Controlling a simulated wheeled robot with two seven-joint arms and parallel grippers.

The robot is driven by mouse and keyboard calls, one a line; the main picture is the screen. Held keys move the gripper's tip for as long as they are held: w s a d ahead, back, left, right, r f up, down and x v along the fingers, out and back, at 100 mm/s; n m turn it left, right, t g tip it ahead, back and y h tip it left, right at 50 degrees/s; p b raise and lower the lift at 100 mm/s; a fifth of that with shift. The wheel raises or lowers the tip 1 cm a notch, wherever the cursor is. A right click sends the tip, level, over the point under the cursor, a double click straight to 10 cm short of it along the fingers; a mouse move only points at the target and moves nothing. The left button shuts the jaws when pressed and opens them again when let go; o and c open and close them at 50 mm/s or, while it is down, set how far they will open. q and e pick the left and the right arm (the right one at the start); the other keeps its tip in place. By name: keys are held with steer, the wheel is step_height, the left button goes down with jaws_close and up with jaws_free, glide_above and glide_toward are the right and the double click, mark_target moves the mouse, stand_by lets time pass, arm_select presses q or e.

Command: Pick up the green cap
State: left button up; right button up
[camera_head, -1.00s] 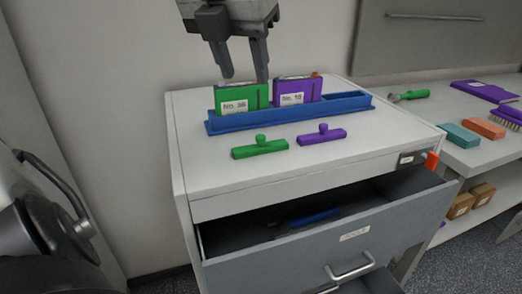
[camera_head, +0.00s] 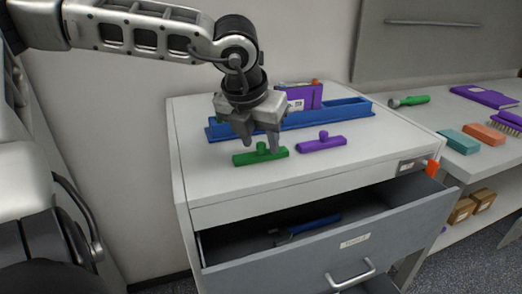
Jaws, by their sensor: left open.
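The green cap (camera_head: 245,158) is a flat green bar with a round knob, lying on the white cabinet top. My left gripper (camera_head: 261,148) points down over it, open, with its fingertips spread to either side of the knob. I cannot tell whether the fingers touch the cap. A similar purple cap (camera_head: 322,144) lies just to the right. The blue rack (camera_head: 345,115) stands behind, with a purple block (camera_head: 308,97) in it. The green block in the rack is mostly hidden by my left gripper. My right gripper is not in view.
The cabinet drawer (camera_head: 375,222) stands open below, with a blue-handled tool (camera_head: 312,223) inside. An orange item (camera_head: 432,167) sits at the cabinet's right corner. A side bench (camera_head: 480,160) holds a green-handled tool (camera_head: 412,100) and teal and orange blocks. The front of the cabinet top is clear.

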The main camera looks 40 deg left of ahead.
arm_select(q)
steer(key=shift+f, duration=0.25)
jaws_close()
